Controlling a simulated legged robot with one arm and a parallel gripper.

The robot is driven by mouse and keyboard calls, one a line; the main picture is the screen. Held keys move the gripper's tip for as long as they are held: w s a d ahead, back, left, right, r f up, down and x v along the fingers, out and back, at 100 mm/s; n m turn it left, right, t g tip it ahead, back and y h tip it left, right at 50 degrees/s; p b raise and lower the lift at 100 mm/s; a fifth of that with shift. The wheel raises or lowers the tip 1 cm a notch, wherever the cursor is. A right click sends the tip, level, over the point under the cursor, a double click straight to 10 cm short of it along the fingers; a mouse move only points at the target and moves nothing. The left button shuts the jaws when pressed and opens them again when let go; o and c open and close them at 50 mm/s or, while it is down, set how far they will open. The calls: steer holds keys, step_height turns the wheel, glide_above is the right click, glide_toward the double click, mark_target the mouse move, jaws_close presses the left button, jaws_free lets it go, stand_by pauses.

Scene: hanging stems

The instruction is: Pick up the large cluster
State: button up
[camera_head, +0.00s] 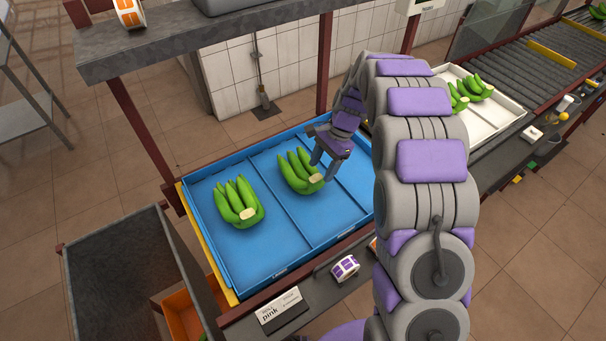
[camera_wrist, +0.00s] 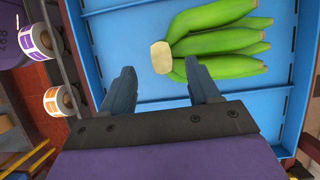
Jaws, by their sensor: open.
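Two green banana clusters lie in the blue tray (camera_head: 267,258) in the head view. One cluster (camera_head: 240,203) is in the left compartment. The other cluster (camera_head: 298,171) is in the middle compartment, with its pale cut stem toward the front right. I cannot tell for sure which is the large one. My gripper (camera_head: 323,172) is above the middle cluster, near its stem end. In the wrist view, my gripper (camera_wrist: 160,86) is open and empty, and a cluster (camera_wrist: 218,45) lies just beyond the fingertips, its pale stem between their lines.
A white tray (camera_head: 503,117) with more green bananas stands at the back right. A label roll (camera_head: 345,267) and a "pink" sign (camera_head: 278,306) are at the front edge. A grey bin (camera_head: 125,275) stands at left.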

mark_target(316, 177)
steer(key=b+x, duration=0.1)
steer(key=x, duration=0.3)
steer(key=shift+w+a+r, duration=0.1)
steer(key=shift+c, duration=0.2)
jaws_close()
